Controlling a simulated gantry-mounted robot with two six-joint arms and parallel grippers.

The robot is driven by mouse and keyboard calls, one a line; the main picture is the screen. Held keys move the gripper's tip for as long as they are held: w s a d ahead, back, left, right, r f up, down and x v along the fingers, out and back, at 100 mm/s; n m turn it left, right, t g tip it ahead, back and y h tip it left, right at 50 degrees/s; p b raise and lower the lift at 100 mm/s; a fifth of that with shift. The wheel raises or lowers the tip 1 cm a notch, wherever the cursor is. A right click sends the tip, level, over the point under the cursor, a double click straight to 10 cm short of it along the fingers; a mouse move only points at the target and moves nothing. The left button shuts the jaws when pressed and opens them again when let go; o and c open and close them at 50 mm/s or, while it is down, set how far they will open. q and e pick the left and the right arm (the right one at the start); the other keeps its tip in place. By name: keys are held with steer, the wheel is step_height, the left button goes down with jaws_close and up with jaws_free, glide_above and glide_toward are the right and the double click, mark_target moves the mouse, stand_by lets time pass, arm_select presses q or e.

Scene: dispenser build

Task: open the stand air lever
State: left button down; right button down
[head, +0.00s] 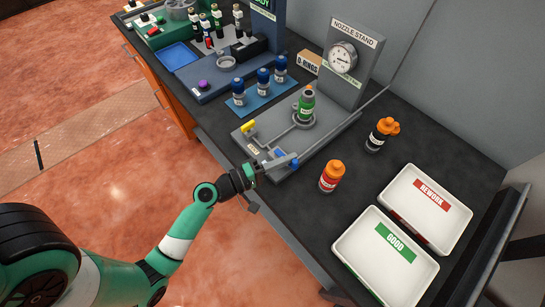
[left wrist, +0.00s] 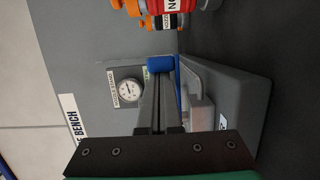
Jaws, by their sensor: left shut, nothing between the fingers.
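The nozzle stand (head: 345,75) is a grey upright panel with a round gauge (head: 342,57) and a grey base (head: 318,135). A green bottle (head: 306,104) stands on the base. A blue-ended lever (head: 294,164) is at the base's near right corner, and its blue end (left wrist: 160,64) shows in the left wrist view. A yellow handle (head: 248,127) is at the left corner. I cannot read which label marks air. My left gripper (head: 290,160) is shut and empty, its fingertips right beside the blue end. I cannot tell whether they touch. My right gripper is not in view.
A red bottle with an orange cap (head: 331,176) stands close to the right of the left fingertips. A black bottle (head: 380,136) is farther back. The white GOOD tray (head: 345,243) and REWORK tray (head: 462,228) are at the right. Blue-capped bottles (head: 263,77) stand behind.

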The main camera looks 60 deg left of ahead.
mark_target(278, 153)
arm_select(q)
steer(key=w+a, duration=0.2)
steer(key=shift+a, duration=0.3)
steer(key=shift+s+a+r, duration=0.1)
steer(key=shift+s+a, duration=0.2)
steer(key=shift+s, duration=0.3)
steer(key=shift+s+a+r, duration=0.1)
steer(key=shift+s+a, duration=0.2)
steer(key=shift+s, duration=0.3)
steer(key=s, duration=0.5)
steer(key=shift+s+d+f, duration=0.15)
steer(key=shift+s+f, duration=0.05)
steer(key=shift+s, duration=0.1)
steer(key=s+p, duration=0.1)
steer(key=p, duration=0.2)
steer(key=shift+r+p, duration=0.3)
steer(key=shift+r, duration=0.1)
steer(key=shift+s+a+f, duration=0.1)
steer(key=shift+a, duration=0.1)
steer(key=shift+s+d+f+p, duration=0.1)
steer(key=shift+s+f+p, duration=0.1)
steer(key=shift+s+p, duration=0.1)
steer(key=shift+w, duration=0.1)
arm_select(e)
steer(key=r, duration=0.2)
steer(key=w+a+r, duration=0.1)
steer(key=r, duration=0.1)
